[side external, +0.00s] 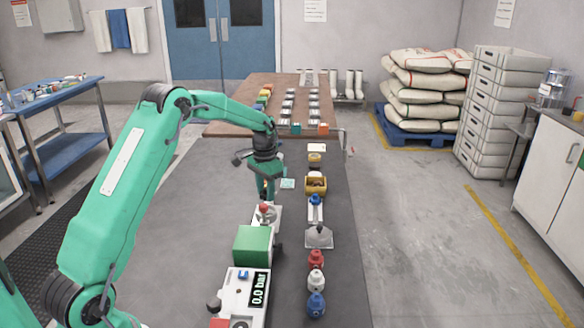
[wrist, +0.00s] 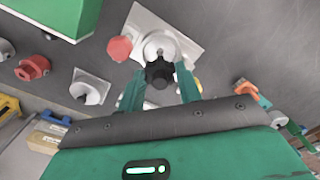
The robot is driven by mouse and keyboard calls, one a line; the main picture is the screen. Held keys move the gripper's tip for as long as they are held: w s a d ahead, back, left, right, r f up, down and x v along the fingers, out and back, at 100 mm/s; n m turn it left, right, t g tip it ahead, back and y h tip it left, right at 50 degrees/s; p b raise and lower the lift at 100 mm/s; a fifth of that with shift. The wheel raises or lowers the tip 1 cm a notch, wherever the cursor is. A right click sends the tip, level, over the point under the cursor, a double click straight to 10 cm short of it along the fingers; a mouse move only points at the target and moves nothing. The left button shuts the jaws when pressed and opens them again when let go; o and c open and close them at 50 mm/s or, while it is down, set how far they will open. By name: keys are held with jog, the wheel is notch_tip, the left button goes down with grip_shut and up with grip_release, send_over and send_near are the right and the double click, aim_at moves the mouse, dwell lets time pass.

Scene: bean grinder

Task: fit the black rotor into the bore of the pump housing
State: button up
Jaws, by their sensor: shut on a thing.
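The black rotor (wrist: 159,74) is a dark lobed piece between the two green fingers of my gripper (wrist: 160,80) in the wrist view. My gripper is shut on it. The pump housing (wrist: 187,28) is a pale plate with a round silver body (wrist: 160,44) and a red knob (wrist: 119,48) at its left. The rotor overlaps the near edge of the silver body; I cannot tell its height or whether it touches. In the side view my gripper (side external: 267,192) points down just above the housing (side external: 275,215), and the rotor is not clear there.
A green box (side external: 253,245) and a white unit with a "0.0 bar" display (side external: 259,289) stand nearer the camera. Red (side external: 316,260), white (side external: 316,281) and blue (side external: 316,304) pieces line the right, beyond them a yellow bin (side external: 316,186). The table's left side is clear.

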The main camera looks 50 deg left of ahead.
aim_at(266, 201)
jog(key=shift+f, duration=2.05)
jog(key=shift+f, duration=0.25)
jog(key=o, duration=1.6)
jog(key=shift+f, duration=0.1)
jog(key=shift+c, duration=0.2)
jog(key=shift+r, duration=0.2)
jog(key=shift+r, duration=3.4)
